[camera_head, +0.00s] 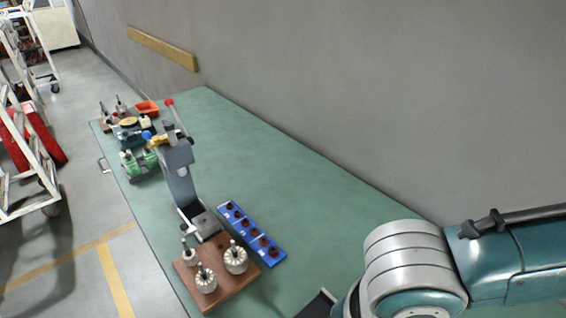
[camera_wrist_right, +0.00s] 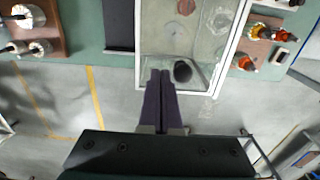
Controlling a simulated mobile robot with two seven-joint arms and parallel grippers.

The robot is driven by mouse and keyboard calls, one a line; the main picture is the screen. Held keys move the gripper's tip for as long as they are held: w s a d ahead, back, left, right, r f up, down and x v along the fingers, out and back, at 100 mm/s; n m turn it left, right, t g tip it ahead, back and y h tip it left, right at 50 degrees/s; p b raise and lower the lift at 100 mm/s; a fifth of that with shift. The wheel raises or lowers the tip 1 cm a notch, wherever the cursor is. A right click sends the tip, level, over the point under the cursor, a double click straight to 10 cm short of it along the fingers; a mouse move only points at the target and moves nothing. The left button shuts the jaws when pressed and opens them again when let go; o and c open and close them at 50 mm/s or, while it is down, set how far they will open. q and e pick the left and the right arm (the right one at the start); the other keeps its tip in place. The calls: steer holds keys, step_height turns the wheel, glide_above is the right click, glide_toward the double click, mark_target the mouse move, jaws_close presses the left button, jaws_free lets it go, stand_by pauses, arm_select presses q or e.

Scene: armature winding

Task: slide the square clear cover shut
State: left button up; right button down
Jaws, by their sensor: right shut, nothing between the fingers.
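The square clear cover (camera_wrist_right: 152,15) shows in the right wrist view as a see-through pane in a white frame (camera_wrist_right: 232,45), at the top middle. In the head view my right arm fills the lower right, hiding the gripper and the cover. My left gripper is not in view.
A wooden board (camera_head: 216,290) with several armatures, a blue tray (camera_head: 236,222) and a grey lever press (camera_head: 180,174) stand along the green table (camera_head: 270,165). A black plate (camera_wrist_right: 119,25) lies left of the cover, a brown board (camera_wrist_right: 252,68) with orange-yellow parts right.

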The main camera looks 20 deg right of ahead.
steer(key=r+p, duration=0.2)
steer(key=w+r+p, duration=0.1)
steer(key=r, duration=0.1)
steer(key=shift+w+a+r+p, duration=0.1)
steer(key=shift+a+r+p, duration=0.1)
steer(key=shift+r+p, duration=0.15)
steer(key=shift+f, duration=0.1)
steer(key=shift+a, duration=0.1)
steer(key=s+a+r+m+t+y, duration=0.2)
steer(key=s+a+r+m+y, duration=0.15)
steer(key=a+r+m, duration=0.55)
steer(key=s+d+r+m+t+h, duration=0.1)
steer(key=d+r+m+h, duration=0.1)
steer(key=d+m, duration=0.45)
steer(key=s+d+r+m+t+h, duration=0.1)
steer(key=s+d+m, duration=0.1)
steer(key=d+m, duration=0.4)
step_height(320, 180, up, 15)
steer(key=d+n+p, duration=0.1)
steer(key=p, duration=1.3)
steer(key=shift+w+f, duration=0.15)
steer(key=shift+w, duration=0.15)
